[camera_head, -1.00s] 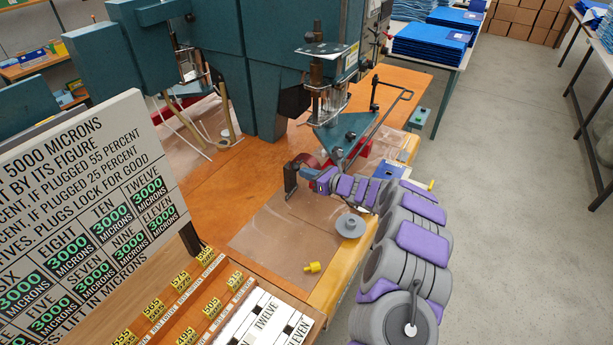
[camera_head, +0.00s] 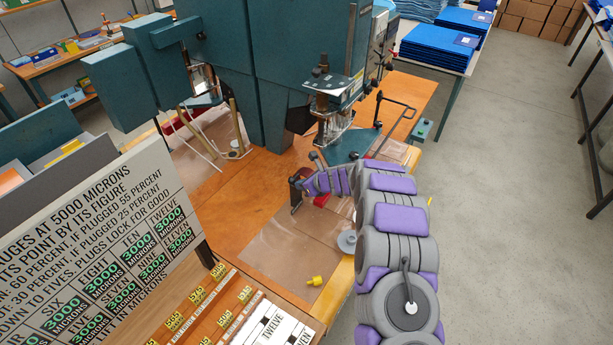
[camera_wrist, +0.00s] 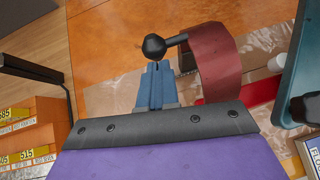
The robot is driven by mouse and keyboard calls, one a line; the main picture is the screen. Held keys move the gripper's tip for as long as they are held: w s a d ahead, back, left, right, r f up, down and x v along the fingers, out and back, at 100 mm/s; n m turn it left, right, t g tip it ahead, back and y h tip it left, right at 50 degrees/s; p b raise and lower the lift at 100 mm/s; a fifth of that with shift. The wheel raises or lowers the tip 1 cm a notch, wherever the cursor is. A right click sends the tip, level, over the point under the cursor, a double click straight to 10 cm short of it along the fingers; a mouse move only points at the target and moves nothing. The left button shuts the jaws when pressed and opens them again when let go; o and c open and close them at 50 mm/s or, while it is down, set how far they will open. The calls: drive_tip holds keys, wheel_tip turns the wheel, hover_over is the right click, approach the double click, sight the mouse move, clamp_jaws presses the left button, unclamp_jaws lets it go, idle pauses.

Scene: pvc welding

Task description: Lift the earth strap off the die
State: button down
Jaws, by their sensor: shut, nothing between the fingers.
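A red curved band (camera_wrist: 215,62), which looks like the earth strap, carries a short rod ending in a black ball knob (camera_wrist: 153,46) in the wrist view. My gripper (camera_wrist: 156,72) shows its blue fingers shut and empty, with their tips just below the knob in the picture. Whether they touch it, I cannot tell. In the head view my gripper (camera_head: 306,188) is low over the orange bench beside a dark upright bracket with red on it (camera_head: 295,180). The die cannot be clearly made out; my arm and the band cover part of that area.
The teal welding press (camera_head: 265,70) stands behind, with a teal plate (camera_head: 345,146) near my arm. A grey round part (camera_head: 347,241) and a yellow piece (camera_head: 315,281) lie on the near bench. A gauge board (camera_head: 110,240) stands left.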

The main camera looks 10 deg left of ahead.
drive_tip(key=shift+w+a+r+p, duration=0.1)
drive_tip(key=shift+a+r+p, duration=0.5)
drive_tip(key=shift+a+p, duration=0.35)
drive_tip(key=shift+w+a+r+p, duration=0.15)
drive_tip(key=shift+w+a+p, duration=0.15)
drive_tip(key=shift+a+p, duration=0.05)
drive_tip(key=shift+s+d, duration=0.1)
drive_tip(key=shift+d, duration=0.3)
approach(292, 179)
drive_tip(key=v, duration=0.5)
drive_tip(key=shift+a, duration=0.25)
